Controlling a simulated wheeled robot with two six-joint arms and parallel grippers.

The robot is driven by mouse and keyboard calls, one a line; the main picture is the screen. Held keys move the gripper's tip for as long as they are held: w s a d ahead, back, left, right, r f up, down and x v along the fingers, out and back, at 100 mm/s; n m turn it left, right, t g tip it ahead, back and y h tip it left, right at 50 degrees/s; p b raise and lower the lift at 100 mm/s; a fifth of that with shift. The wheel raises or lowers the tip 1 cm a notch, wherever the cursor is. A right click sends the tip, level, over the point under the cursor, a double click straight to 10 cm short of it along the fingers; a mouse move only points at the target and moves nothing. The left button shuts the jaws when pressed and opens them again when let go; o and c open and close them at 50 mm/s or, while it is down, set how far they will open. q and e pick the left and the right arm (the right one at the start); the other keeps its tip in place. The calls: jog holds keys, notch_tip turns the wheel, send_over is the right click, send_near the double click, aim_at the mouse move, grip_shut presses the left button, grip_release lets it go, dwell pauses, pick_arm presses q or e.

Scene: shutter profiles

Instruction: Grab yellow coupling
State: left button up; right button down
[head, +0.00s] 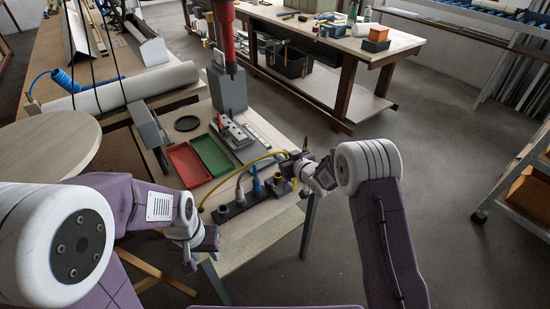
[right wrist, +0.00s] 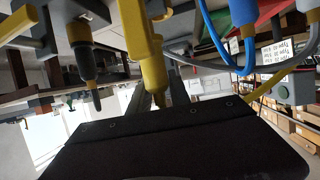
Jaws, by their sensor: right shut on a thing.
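The yellow coupling (right wrist: 146,45) hangs large in the middle of the right wrist view. Its narrow end runs down between the fingers of my right gripper (right wrist: 160,98), which are shut on it. In the head view my right gripper (head: 298,168) is over the right end of the black connector rail (head: 228,211), and the coupling is too small and covered there to make out clearly. A yellow hose (head: 238,171) arcs from the rail's left side to that gripper. My left gripper (head: 209,240) is low at the front-left, apart from the rail; its finger opening is unclear.
A blue coupling (head: 257,187) and a grey coupling (head: 239,194) stand on the rail. Behind are a red tray (head: 188,164), a green tray (head: 211,154) and a grey fixture (head: 232,133). A round wooden table (head: 45,148) is left.

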jog(key=s+d+b, duration=0.1)
jog(key=s+d, duration=0.5)
jog(key=d, duration=0.7)
jog(key=shift+s+d, duration=0.2)
